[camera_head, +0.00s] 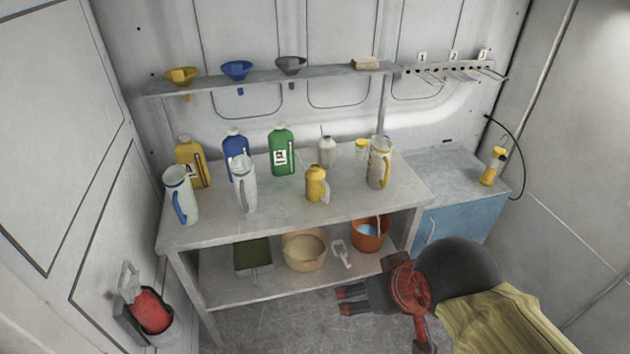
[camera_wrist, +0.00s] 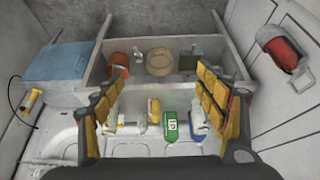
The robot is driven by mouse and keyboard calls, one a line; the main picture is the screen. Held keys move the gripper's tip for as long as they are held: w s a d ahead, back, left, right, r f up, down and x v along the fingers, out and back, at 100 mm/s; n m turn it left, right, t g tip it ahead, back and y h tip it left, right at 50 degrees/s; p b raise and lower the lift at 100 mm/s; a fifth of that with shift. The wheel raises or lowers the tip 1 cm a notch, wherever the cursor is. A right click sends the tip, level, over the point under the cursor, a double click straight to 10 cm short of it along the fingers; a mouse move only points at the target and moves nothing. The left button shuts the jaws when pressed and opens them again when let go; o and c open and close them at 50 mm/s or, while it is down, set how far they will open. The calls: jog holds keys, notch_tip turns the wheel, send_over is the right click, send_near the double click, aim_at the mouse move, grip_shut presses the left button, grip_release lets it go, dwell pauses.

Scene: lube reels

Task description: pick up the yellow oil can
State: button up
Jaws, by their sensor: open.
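A small yellow oil can (camera_head: 315,186) with a pale handle stands upright on the grey workbench top (camera_head: 335,207), near its front edge and right of centre. The wrist view is turned over and shows the yellow oil can (camera_wrist: 155,110) beyond and between my fingers, beside a green bottle (camera_wrist: 172,128). My gripper (camera_head: 343,300) is in front of the bench, lower than its top and apart from the can. In the wrist view my gripper (camera_wrist: 160,83) has its yellow-padded fingers spread wide, with nothing between them.
Near the can stand a green bottle (camera_head: 283,152), a clear jug (camera_head: 244,184), a grey-white can (camera_head: 327,152) and a yellow-handled jug (camera_head: 379,165). The lower shelf holds a tan basin (camera_head: 304,250) and an orange bucket (camera_head: 369,236). A blue cabinet (camera_head: 458,229) stands right.

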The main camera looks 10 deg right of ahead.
jog(key=shift+o, duration=0.4)
jog(key=shift+o, duration=0.2)
jog(key=shift+w+d, duration=0.1)
jog(key=shift+w, duration=0.2)
jog(key=t+b, duration=0.6)
jog(key=b, duration=0.2)
send_over(319, 192)
jog(key=s+d, duration=0.2)
jog(key=s, duration=0.8)
notch_tip(319, 192, down, 15)
jog(key=shift+n+t+y, duration=0.8)
jog(key=shift+t, duration=0.1)
jog(key=w+f, duration=0.2)
jog(key=f, duration=0.1)
jog(key=w+a+f+b, duration=0.1)
jog(key=w+f, duration=0.1)
jog(key=f, duration=0.1)
jog(key=w+f+b, duration=0.1)
jog(key=w+f, duration=0.1)
jog(key=shift+w+a+f, duration=0.3)
jog(key=shift+w+f, duration=0.1)
jog(key=b+x, duration=0.1)
jog(key=x, duration=0.2)
jog(key=b+x, duration=0.1)
jog(key=x, duration=0.2)
jog(key=shift+w+f+b, duration=0.15)
jog(key=shift+f+b, duration=0.15)
jog(key=shift+f, duration=0.2)
jog(key=shift+w+a, duration=0.1)
jog(key=shift+w, duration=0.35)
